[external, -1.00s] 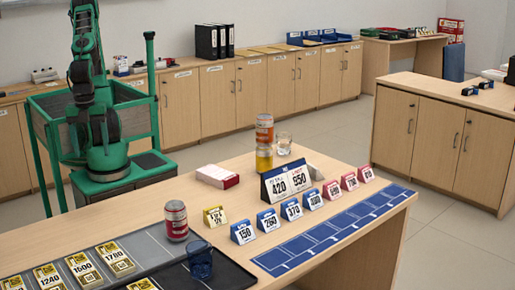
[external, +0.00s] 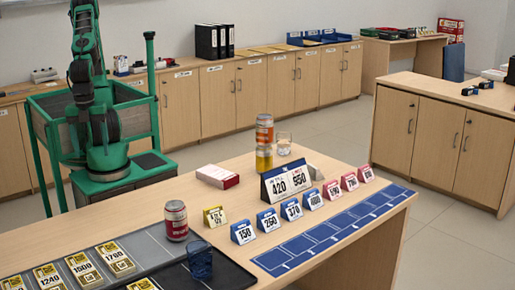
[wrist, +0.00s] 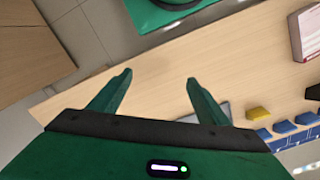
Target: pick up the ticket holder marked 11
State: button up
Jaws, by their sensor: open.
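A row of small tent-shaped ticket holders stands on the counter in the external view: a yellow one (external: 214,216) with unreadable print, several blue ones such as 150 (external: 243,232) and 260 (external: 268,220), and pinkish-red ones (external: 349,181) at the far end. I cannot read a plain 11 on any of them. The wrist view shows the yellow holder (wrist: 259,114) and blue holders (wrist: 284,127) at lower right. My gripper (wrist: 159,75) is open and empty, its green fingers spread over the counter, left of the holders. It cannot be made out in the external view.
A blue slotted mat (external: 320,238) lies before the holders. Yellow number cards (external: 83,268) lie left.

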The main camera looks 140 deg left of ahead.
jog(key=c, duration=0.5)
